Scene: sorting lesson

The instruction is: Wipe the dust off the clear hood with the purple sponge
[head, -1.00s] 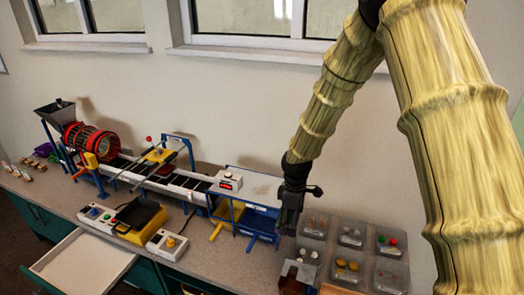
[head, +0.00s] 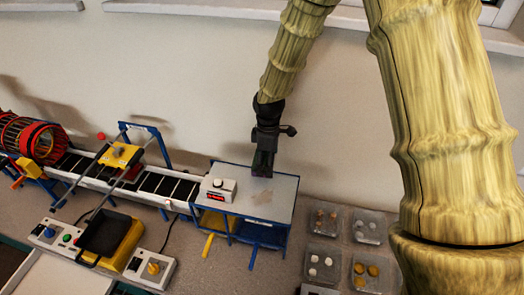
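The clear hood (head: 283,191) is a flat, pale see-through panel on a blue frame at the right end of the conveyor. Brownish dust patches (head: 262,197) show on its top. My gripper (head: 263,171) points down over the back part of the hood. I cannot tell whether it touches the panel. Its fingers are dark and small, so I cannot tell whether they are open or shut, and no purple shows between them. The purple sponge is not visible in this view.
A white box with a red display (head: 218,188) stands at the hood's left end. The conveyor (head: 165,184) runs left to a red drum (head: 32,138). Clear trays with small pieces (head: 322,262) lie at the right. A yellow-black device (head: 110,238) stands in front.

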